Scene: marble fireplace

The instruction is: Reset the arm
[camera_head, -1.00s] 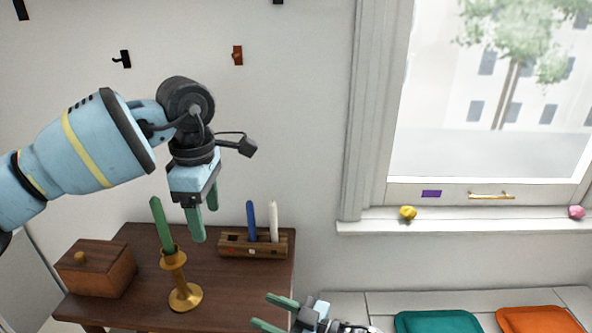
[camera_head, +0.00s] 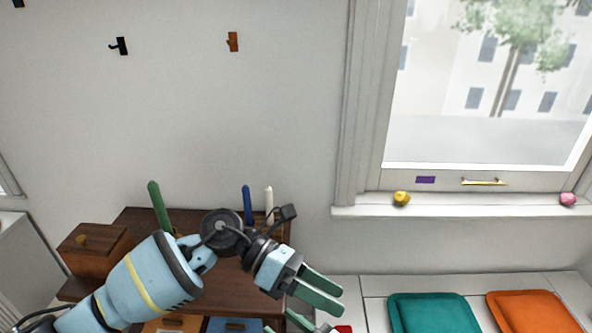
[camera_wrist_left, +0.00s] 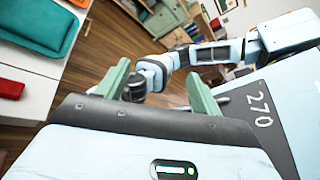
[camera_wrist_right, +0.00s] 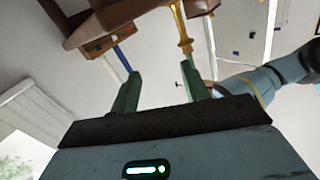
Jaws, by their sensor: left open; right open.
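My left arm comes in from the left in the head view, low across the front of the wooden table. My left gripper (camera_head: 338,301) is open and empty, its green fingers pointing right and down past the table's right side. In the left wrist view, its spread fingers (camera_wrist_left: 158,72) have nothing between them. My right gripper (camera_head: 284,322) shows only as green finger parts at the bottom edge of the head view, close to the left one. In the right wrist view, its fingers (camera_wrist_right: 162,82) are apart and empty.
The wooden table (camera_head: 200,274) bears a lidded box (camera_head: 96,250), a green candle (camera_head: 159,206), a blue candle (camera_head: 247,204) and a white candle (camera_head: 269,203). A brass candlestick shows in the right wrist view (camera_wrist_right: 180,28). Teal (camera_head: 434,312) and orange (camera_head: 534,311) cushions lie right.

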